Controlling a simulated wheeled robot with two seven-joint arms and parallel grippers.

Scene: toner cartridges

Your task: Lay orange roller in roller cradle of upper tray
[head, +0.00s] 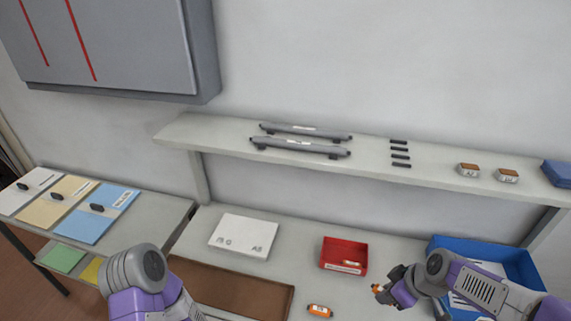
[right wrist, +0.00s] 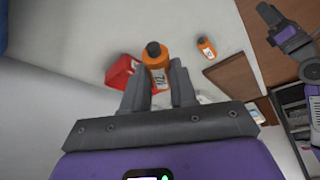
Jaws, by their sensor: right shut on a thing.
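My right gripper (head: 387,291) is shut on a small orange roller (head: 377,288) above the right part of the table. In the right wrist view the orange roller (right wrist: 156,72) has a black end and a white label, and stands between the fingers (right wrist: 160,92). A second orange piece (head: 320,310) with a white label lies on the table left of the gripper; it also shows in the right wrist view (right wrist: 206,47). I cannot make out a roller cradle or upper tray for certain. In the right wrist view my left gripper (right wrist: 267,14) shows small at the upper right, its jaws unclear.
A red bin (head: 344,256) and a blue crate (head: 535,263) stand on the table. A white box (head: 243,235) and brown mat (head: 230,288) lie left. The shelf (head: 210,131) above bears two long grey cartridges (head: 300,147) and small blocks.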

